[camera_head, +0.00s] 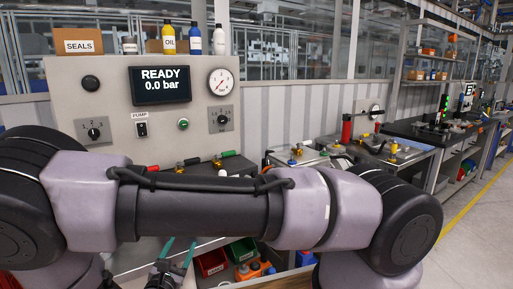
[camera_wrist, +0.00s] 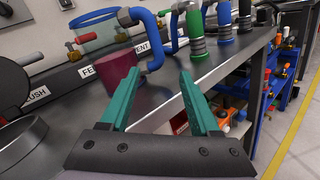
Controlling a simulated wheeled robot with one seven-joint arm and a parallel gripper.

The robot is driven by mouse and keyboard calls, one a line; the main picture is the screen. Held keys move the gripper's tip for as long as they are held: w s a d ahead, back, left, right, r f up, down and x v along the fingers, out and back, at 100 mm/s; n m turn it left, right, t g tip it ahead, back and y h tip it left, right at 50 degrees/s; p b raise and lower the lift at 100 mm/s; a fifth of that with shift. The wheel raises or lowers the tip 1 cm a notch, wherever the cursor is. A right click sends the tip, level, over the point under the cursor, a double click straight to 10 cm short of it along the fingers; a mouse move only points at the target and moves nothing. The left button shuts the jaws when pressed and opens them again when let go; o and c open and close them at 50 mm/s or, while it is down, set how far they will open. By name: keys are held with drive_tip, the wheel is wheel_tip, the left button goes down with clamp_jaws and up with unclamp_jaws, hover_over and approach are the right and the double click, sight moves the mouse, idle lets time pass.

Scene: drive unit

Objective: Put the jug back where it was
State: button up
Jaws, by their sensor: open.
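The jug appears in the wrist view as a clear vessel with a blue handle (camera_wrist: 154,52) on its right side and dark red contents (camera_wrist: 117,70) low in it. It stands on the grey bench top beside a label strip. My gripper (camera_wrist: 159,73) is open, with its two teal fingers apart. The lower part of the blue handle shows between or just beyond the fingertips; I cannot tell whether they touch it. In the head view my gripper (camera_head: 178,246) shows low in the picture, below my arm, and the jug is hidden there.
Hoses with green and grey fittings (camera_wrist: 224,18) stand right of the jug along the bench edge. A round metal vessel (camera_wrist: 20,140) is at the left. A control panel (camera_head: 150,115) rises behind the bench. Red and green bins (camera_head: 212,262) sit below. Open floor (camera_head: 480,240) lies at the right.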

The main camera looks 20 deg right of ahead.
drive_tip(key=w+d+r+m+g+h, duration=0.1)
drive_tip(key=d+r+m+g+h, duration=0.2)
drive_tip(key=d+r+m+g, duration=1.35)
drive_tip(key=s+d+r+m+t+y, duration=0.2)
drive_tip(key=s+d+r+m+y, duration=0.1)
drive_tip(key=r, duration=0.4)
drive_tip(key=s+d+r+m+t+y, duration=0.2)
drive_tip(key=s+d+r+m+y, duration=0.1)
drive_tip(key=r+m, duration=0.4)
drive_tip(key=s+d+r+m+t+y, duration=0.2)
drive_tip(key=d+r+m+y, duration=0.3)
drive_tip(key=r, duration=0.4)
drive_tip(key=shift+s+d+r, duration=0.25)
drive_tip(key=shift+s+d, duration=0.1)
drive_tip(key=shift+s, duration=0.2)
drive_tip(key=shift+a+y, duration=0.1)
drive_tip(key=shift+y, duration=0.2)
